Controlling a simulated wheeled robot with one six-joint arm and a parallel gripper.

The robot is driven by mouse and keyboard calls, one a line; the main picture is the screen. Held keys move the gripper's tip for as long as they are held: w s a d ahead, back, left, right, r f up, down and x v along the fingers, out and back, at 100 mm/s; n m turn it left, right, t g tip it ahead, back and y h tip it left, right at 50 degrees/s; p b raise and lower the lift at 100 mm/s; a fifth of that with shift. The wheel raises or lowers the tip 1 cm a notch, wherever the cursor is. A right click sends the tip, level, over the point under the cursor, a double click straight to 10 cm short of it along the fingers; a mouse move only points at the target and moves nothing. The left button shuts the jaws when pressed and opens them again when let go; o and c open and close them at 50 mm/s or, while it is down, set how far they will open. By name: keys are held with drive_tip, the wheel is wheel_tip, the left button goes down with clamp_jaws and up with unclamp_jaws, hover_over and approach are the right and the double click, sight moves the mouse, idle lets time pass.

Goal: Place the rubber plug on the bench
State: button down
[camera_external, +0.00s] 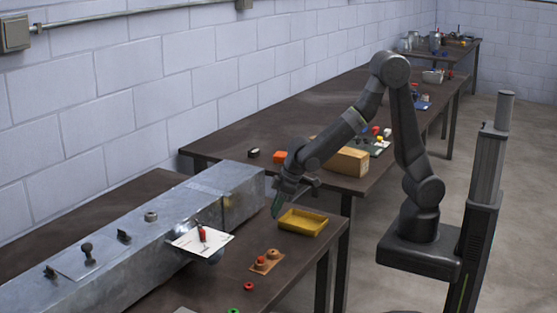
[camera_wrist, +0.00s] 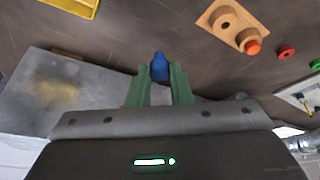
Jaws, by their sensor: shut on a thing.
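My gripper (camera_wrist: 160,85) is shut on a small blue piece, which I take to be the rubber plug (camera_wrist: 160,66). The plug's rounded end sticks out past the green fingers in the wrist view. In the external view my gripper (camera_external: 276,208) points down over the near bench (camera_external: 205,288), between the metal duct and the yellow tray. The plug cannot be made out there. Dark bench top (camera_wrist: 165,25) shows beyond the plug in the wrist view. I cannot tell how high the plug is above it.
A yellow tray (camera_external: 291,226) lies right of my gripper. A wooden block (camera_external: 259,268) with orange pegs and a red ring (camera_external: 248,286) lie nearer the camera. A long metal duct (camera_external: 150,240) with a white sheet (camera_external: 190,243) is at left. Bare bench lies between them.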

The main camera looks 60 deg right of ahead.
drive_tip(key=s+a+r+n+g+y+b, duration=0.15)
drive_tip(key=s+a+n, duration=0.25)
drive_tip(key=s+a, duration=0.6)
drive_tip(key=shift+t+h, duration=0.25)
drive_tip(key=f, duration=0.6)
drive_tip(key=d+f+b, duration=0.1)
drive_tip(key=f, duration=0.3)
drive_tip(key=shift+s+d, duration=0.1)
drive_tip(key=shift+s, duration=0.15)
drive_tip(key=shift+f+b, duration=0.2)
drive_tip(key=shift+b, duration=0.1)
drive_tip(key=c, duration=1.3)
unclamp_jaws()
drive_tip(key=shift+r, duration=0.1)
drive_tip(key=shift+r+p, duration=0.3)
drive_tip(key=shift+r, duration=0.15)
drive_tip(key=v, duration=1.1)
drive_tip(key=shift+s+d+r, duration=0.1)
drive_tip(key=shift+d+r, duration=0.05)
drive_tip(key=shift+r, duration=0.05)
